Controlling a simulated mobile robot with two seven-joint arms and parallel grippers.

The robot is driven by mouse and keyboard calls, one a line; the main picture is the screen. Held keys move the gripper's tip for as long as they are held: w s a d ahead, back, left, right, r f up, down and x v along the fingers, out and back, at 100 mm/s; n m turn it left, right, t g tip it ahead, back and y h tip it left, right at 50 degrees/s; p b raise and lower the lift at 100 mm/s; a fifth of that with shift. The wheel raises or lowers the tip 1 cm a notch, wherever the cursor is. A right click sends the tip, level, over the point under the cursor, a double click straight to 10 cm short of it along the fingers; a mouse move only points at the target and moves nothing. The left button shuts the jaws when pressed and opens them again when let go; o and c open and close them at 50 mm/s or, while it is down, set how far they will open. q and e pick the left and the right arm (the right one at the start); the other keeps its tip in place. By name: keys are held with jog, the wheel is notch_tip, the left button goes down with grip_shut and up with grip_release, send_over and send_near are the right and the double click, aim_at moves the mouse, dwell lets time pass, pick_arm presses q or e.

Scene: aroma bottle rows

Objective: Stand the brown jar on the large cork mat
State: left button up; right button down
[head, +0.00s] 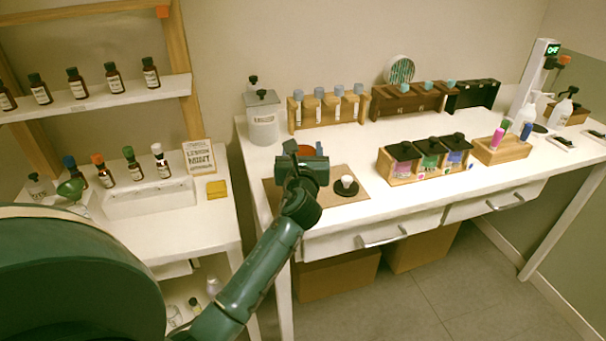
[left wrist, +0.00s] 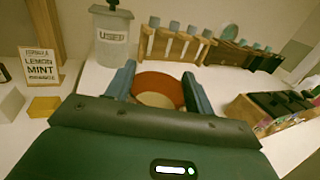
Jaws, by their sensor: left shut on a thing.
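My left gripper (head: 305,152) is over the far left part of the large cork mat (head: 273,193), on the right-hand table. It is shut on the brown jar (head: 306,150), which is mostly hidden behind the gripper in the head view. The left wrist view shows the jar (left wrist: 158,82) as a round reddish-brown rim with a paler middle, between the fingers of my left gripper (left wrist: 160,88). I cannot tell whether the jar's base touches the mat. My right gripper is not in view.
A dark saucer (head: 348,195) with a small white-topped item (head: 347,182) is at the mat's right. A grey-lidded container (head: 263,120) and a tube rack (head: 325,108) stand behind. A wooden box of jars (head: 395,168) is to the right.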

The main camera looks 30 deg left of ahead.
pick_arm(q)
notch_tip(320, 180, down, 4)
jog(key=shift+f+b, duration=0.15)
jog(key=shift+b, duration=0.55)
jog(key=shift+f, duration=0.35)
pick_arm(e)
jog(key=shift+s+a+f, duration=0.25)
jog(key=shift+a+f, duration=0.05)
pick_arm(q)
jog(key=o, duration=0.7)
jog(key=shift+f, duration=0.15)
jog(key=shift+c, duration=0.2)
jog(key=o, duration=0.5)
jog(key=shift+c, duration=0.2)
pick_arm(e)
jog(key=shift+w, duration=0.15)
